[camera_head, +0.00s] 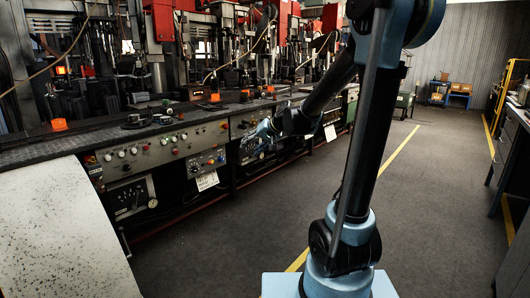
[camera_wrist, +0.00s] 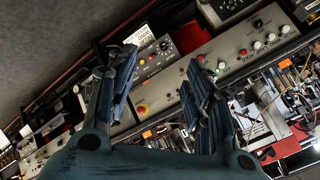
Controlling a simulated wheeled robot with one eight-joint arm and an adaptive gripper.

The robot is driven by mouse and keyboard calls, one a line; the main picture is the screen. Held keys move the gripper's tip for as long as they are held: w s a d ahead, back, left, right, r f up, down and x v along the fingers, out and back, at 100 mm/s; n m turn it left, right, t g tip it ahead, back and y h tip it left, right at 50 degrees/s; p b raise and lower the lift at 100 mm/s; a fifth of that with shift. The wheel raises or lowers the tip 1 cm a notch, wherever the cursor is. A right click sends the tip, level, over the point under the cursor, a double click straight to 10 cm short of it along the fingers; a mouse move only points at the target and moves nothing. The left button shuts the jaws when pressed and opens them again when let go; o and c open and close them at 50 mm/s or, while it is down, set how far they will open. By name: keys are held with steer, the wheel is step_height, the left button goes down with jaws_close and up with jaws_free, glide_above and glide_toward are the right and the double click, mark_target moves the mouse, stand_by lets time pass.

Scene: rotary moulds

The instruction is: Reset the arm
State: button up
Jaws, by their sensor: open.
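My arm (camera_head: 360,170) rises from its base in the middle of the head view, and its forearm (camera_head: 330,85) slopes down to the left. My gripper (camera_head: 262,130) is small there, in front of the machine line's control panels. In the wrist view my gripper (camera_wrist: 160,62) has its two dark blue fingers spread wide apart. Nothing is seen between them except the panels and bench behind. I cannot tell from these views how close the fingertips are to the panel.
The machine bench (camera_head: 70,146) runs along the left, with knob panels (camera_head: 165,145) below its top and orange blocks (camera_head: 58,124) on it. A speckled white panel (camera_head: 60,235) stands front left. The grey floor (camera_head: 430,200) is clear on the right, up to a dark workbench (camera_head: 515,120).

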steer(key=s+d+f+g+h, duration=0.1)
steer(key=s+d+f, duration=0.3)
steer(key=s+d, duration=0.4)
steer(key=s+d+f+g+h, duration=0.1)
steer(key=s+d+f+h, duration=0.3)
steer(key=s+d, duration=0.4)
steer(key=s+d+f+g+h, duration=0.1)
steer(key=s+d+f, duration=0.3)
steer(key=s, duration=1.3)
steer(key=d+h, duration=0.1)
steer(key=d, duration=0.3)
steer(key=shift+d+g+h, duration=0.2)
steer(key=shift+g+h, duration=0.2)
steer(key=shift+f, duration=0.1)
steer(key=shift+w+f, duration=0.25)
steer(key=shift+w, duration=0.2)
steer(key=shift+c, duration=0.4)
